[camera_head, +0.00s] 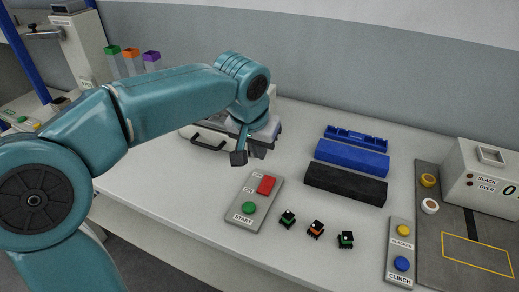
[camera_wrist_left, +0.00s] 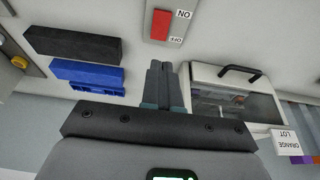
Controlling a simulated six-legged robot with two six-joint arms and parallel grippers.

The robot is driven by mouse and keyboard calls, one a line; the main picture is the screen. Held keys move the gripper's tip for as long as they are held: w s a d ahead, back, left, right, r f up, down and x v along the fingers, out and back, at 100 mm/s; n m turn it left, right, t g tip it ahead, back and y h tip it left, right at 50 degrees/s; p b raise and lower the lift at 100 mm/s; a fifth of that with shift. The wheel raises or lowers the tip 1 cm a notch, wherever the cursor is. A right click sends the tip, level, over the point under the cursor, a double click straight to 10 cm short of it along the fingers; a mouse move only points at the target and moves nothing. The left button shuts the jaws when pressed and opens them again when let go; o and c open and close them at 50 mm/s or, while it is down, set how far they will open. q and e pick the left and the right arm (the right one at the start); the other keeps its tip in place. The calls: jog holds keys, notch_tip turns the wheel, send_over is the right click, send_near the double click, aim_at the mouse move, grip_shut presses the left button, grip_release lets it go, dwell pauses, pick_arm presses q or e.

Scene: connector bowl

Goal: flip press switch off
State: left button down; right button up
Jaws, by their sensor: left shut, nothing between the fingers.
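The press switch is a red rocker (camera_head: 266,185) on a grey panel (camera_head: 240,222) that also bears a green START button (camera_head: 249,207). In the left wrist view the red rocker (camera_wrist_left: 168,25) lies at the top, upside down, between ON and OFF labels. Which side of the rocker is pressed in, I cannot tell. My left gripper (camera_head: 239,158) is shut and empty, behind the panel in the head view and apart from the rocker. Its closed fingers (camera_wrist_left: 160,72) point toward the rocker in the left wrist view. My right gripper is not in view.
A clear-lidded case (camera_wrist_left: 235,92) with a black handle stands beside the left gripper. Black (camera_head: 345,184) and blue (camera_head: 352,157) blocks lie to the right. Several small connectors (camera_head: 315,229) and a yellow-and-blue button panel (camera_head: 400,250) are near the front. Table between is clear.

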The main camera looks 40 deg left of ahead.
pick_arm(q)
jog(key=b, duration=0.3)
send_near(267, 180)
jog(key=x, duration=0.6)
jog(key=shift+w+a+f, duration=0.15)
jog(key=shift+w+f, duration=0.15)
jog(key=shift+f+b, duration=0.25)
jog(key=shift+b, duration=0.05)
dwell(0.3)
jog(key=shift+s+f, duration=0.1)
